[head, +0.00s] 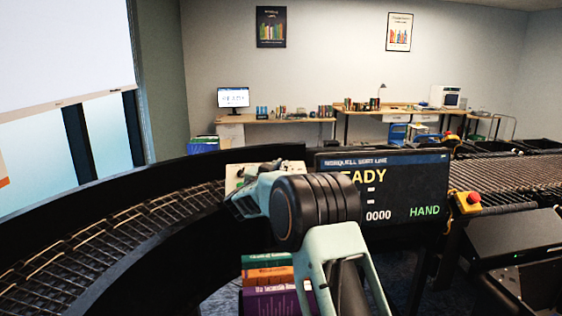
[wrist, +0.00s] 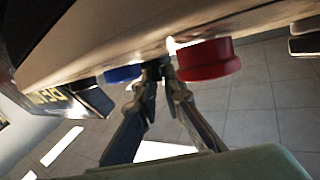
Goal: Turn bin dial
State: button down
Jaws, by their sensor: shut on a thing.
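In the wrist view, a small dark knob, which looks like the bin dial (wrist: 153,68), sticks out from a pale control panel (wrist: 100,50). It sits between a blue button (wrist: 123,73) and a large red button (wrist: 207,60). My gripper (wrist: 160,82) reaches up to the panel with its fingertips shut on the dial; the fingertips partly hide it, so its pointer setting cannot be read. In the head view, part of the pale panel (head: 236,172) shows behind my arm, which hides the dial and most of my gripper.
A display (head: 425,185) reading "READY", "0000" and "HAND" stands right of my arm. A curved roller conveyor (head: 120,235) runs on the left; another (head: 520,172) lies right. A red emergency button on a yellow box (head: 467,202) is beside it. Stacked books (head: 268,275) sit below my arm.

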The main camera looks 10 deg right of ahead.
jog(key=shift+f, duration=0.3)
jog(key=c, duration=2)
grip_release()
jog(key=shift+c, duration=0.2)
jog(key=shift+w, duration=0.1)
jog(key=shift+r, duration=0.15)
jog(key=shift+s+a, duration=0.15)
jog(key=shift+s, duration=0.15)
jog(key=v, duration=1.1)
jog(key=shift+a, duration=0.15)
jog(key=shift+s, duration=0.15)
